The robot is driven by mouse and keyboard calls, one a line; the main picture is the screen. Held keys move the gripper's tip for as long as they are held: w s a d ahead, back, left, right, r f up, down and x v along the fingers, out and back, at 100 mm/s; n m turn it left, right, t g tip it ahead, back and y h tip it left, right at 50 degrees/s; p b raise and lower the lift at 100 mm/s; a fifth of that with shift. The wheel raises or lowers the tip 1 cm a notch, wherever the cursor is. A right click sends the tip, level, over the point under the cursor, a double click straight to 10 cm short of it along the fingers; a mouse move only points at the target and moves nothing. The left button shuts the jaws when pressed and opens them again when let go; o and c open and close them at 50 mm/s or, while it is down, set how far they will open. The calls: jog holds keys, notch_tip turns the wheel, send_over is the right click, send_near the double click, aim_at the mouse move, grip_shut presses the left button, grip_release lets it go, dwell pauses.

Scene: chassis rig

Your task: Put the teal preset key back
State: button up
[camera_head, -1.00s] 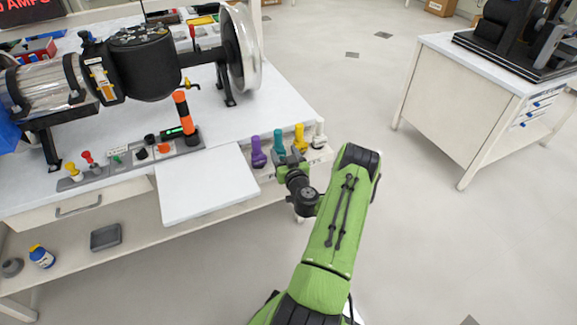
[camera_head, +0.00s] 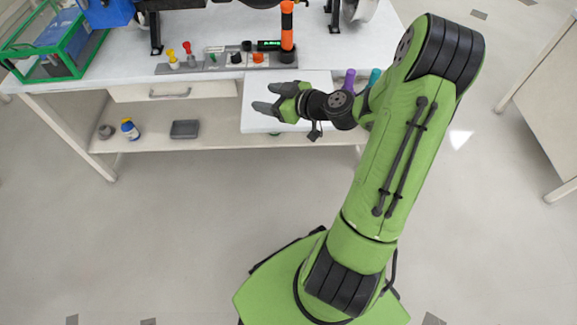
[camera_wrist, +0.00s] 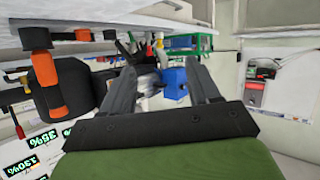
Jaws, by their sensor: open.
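The teal key (camera_head: 374,76) stands beside the purple key (camera_head: 350,78) at the right front of the bench in the head view. My arm hides part of it and the rest of that row. My gripper (camera_head: 265,97) is to the left of it, over the white pull-out board (camera_head: 256,122), with its fingers pointing left. In the wrist view my gripper (camera_wrist: 161,80) is open, with nothing held between its fingers. The control panel (camera_head: 205,67) with red, yellow, black and orange knobs lies behind my gripper; a small green part (camera_head: 213,60) shows on it.
An orange and black post (camera_head: 287,30) stands at the panel's right end. A green-framed case (camera_head: 45,45) is at the far left. A bottle (camera_head: 130,129) and a grey tray (camera_head: 185,129) are on the lower shelf. A small green thing (camera_head: 275,134) shows below the board, unclear what.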

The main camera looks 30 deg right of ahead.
jog(key=s+a+r+n+g+h, duration=0.1)
jog(key=s+a+r+g, duration=0.1)
jog(key=s+a+g, duration=0.3)
jog(key=s+a+r+g, duration=0.1)
jog(key=s+a+r, duration=0.1)
jog(key=s+a, duration=0.35)
jog(key=s+r+m+h, duration=0.2)
jog(key=s+r+m, duration=0.1)
jog(key=s, duration=0.4)
jog(key=s+a+r+m+g+h, duration=0.1)
jog(key=s+r+m, duration=0.2)
jog(key=s, duration=0.5)
jog(key=shift+r+m+h, duration=0.3)
jog(key=shift+h, duration=0.1)
